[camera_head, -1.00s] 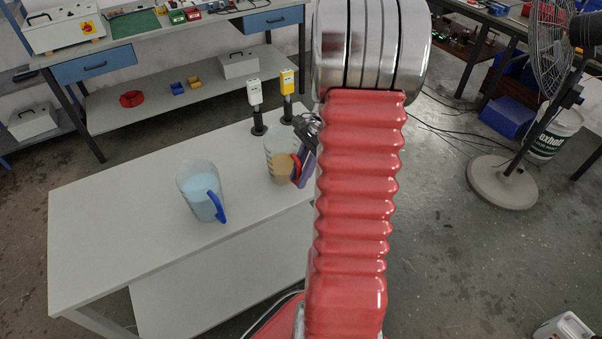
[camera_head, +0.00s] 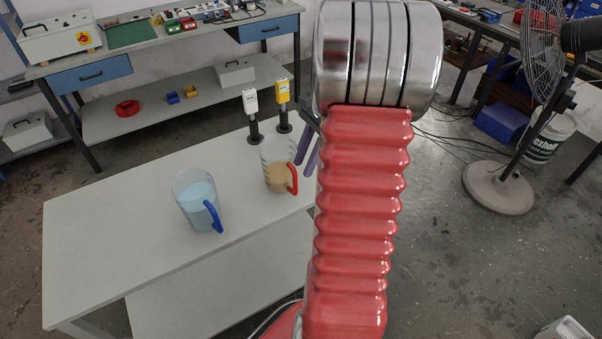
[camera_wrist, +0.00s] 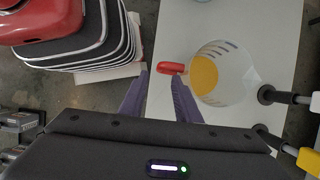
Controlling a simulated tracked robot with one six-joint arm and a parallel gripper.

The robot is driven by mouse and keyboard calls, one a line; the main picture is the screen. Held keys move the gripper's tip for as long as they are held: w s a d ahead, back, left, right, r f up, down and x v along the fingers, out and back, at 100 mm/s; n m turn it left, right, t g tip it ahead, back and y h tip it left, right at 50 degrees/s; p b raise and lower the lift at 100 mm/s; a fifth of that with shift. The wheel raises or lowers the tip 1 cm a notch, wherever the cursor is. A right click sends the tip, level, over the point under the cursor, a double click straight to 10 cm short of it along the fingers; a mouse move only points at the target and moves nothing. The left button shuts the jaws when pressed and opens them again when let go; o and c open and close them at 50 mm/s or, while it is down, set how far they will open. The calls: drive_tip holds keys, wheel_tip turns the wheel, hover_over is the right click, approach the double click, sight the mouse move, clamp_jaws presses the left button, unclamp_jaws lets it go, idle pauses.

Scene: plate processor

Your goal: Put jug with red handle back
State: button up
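The jug with the red handle (camera_head: 277,166) stands upright on the white table (camera_head: 110,215), holding a tan-orange content. Its red handle (camera_head: 292,178) points toward my arm. In the wrist view the jug (camera_wrist: 235,80) is ahead of my gripper, with its red handle (camera_wrist: 171,68) just beyond the fingertips. My gripper (camera_wrist: 159,80) has two purple fingers spread apart with nothing between them. In the head view the purple fingers (camera_head: 307,155) show beside the jug, apart from the handle, partly hidden by my red arm.
A jug with a blue handle (camera_head: 197,200) and bluish content stands left on the same table. A white-topped dispenser (camera_head: 252,110) and a yellow-topped one (camera_head: 283,105) stand close behind the red-handled jug. The table's left part is clear. A fan (camera_head: 505,180) stands right.

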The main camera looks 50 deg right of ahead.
drive_tip(key=shift+v, duration=2.3)
drive_tip(key=a+r+n+h, duration=0.1)
drive_tip(key=a+r+n, duration=0.15)
drive_tip(key=a, duration=0.35)
drive_tip(key=w+a+r+n+h, duration=0.1)
drive_tip(key=a+r+n, duration=0.1)
drive_tip(key=a+n, duration=0.3)
drive_tip(key=a+r+n+h, duration=0.1)
drive_tip(key=a+r+n, duration=0.1)
drive_tip(key=a, duration=0.6)
drive_tip(key=s+a+r+n+t+h, duration=0.1)
drive_tip(key=s+a+n+t, duration=0.3)
drive_tip(key=a+n, duration=0.8)
drive_tip(key=s+a, duration=0.2)
drive_tip(key=shift+s+a+r, duration=0.25)
drive_tip(key=shift+s+a, duration=0.05)
drive_tip(key=shift+s, duration=0.1)
drive_tip(key=shift+d, duration=0.1)
